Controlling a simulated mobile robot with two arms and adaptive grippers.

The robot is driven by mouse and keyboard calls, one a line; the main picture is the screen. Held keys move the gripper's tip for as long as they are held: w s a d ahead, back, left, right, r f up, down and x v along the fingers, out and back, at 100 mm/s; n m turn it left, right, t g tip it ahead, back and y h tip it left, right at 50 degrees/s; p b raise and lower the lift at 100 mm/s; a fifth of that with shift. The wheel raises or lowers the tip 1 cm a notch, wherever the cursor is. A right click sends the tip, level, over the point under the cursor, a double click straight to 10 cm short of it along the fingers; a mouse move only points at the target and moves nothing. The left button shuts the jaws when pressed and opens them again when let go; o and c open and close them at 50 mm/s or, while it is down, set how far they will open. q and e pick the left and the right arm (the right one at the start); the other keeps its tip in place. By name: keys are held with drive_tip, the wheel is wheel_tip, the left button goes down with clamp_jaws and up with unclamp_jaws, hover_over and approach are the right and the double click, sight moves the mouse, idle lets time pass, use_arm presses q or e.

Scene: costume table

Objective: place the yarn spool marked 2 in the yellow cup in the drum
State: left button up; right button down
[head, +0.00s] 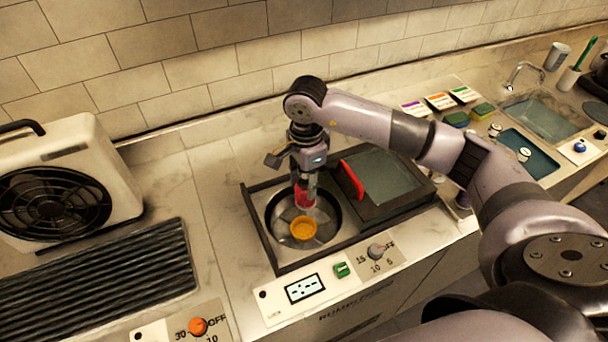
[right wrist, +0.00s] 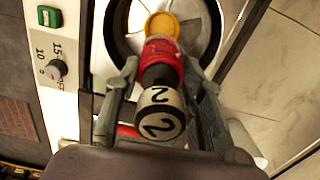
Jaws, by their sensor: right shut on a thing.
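The yarn spool marked 2 (right wrist: 160,110) has red yarn and a dark end with a white label reading 2. My right gripper (head: 304,186) is shut on it, with a finger on each side in the right wrist view (right wrist: 163,75). In the head view the red yarn (head: 304,200) hangs below the fingers, over the drum. The yellow cup (head: 303,229) sits inside the round metal drum (head: 328,229), and shows beyond the spool in the right wrist view (right wrist: 162,24). A gap between spool and cup is hard to judge. My left gripper is not in view.
The drum's glass-topped lid (head: 386,178), with a red handle (head: 352,179), lies to the right of the opening. A control panel with a dial (head: 376,252) runs along the front. A fan unit (head: 60,190) and a ribbed black rack (head: 100,275) stand left.

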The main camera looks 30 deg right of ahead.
drive_tip(key=shift+d+f, duration=0.1)
drive_tip(key=shift+w+a+f+b, duration=0.2)
drive_tip(key=shift+a+f+b, duration=0.1)
drive_tip(key=shift+f, duration=0.2)
wheel_tip(320, 180, down, 2)
drive_tip(key=shift+f+b, duration=0.1)
drive_tip(key=shift+b, duration=0.35)
wheel_tip(320, 180, down, 5)
drive_tip(key=b, duration=0.3)
drive_tip(key=shift+f+b, duration=0.1)
drive_tip(key=shift+b, duration=0.2)
wheel_tip(320, 180, down, 4)
drive_tip(key=b, duration=0.3)
drive_tip(key=shift+b, duration=0.4)
drive_tip(key=shift+f+b, duration=0.4)
drive_tip(key=shift+f, duration=0.1)
use_arm(q)
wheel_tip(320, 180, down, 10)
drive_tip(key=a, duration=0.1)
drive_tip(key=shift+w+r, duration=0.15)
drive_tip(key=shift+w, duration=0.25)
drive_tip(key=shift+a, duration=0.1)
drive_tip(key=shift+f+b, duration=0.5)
drive_tip(key=shift+b, duration=0.05)
use_arm(e)
drive_tip(key=shift+f, duration=0.5)
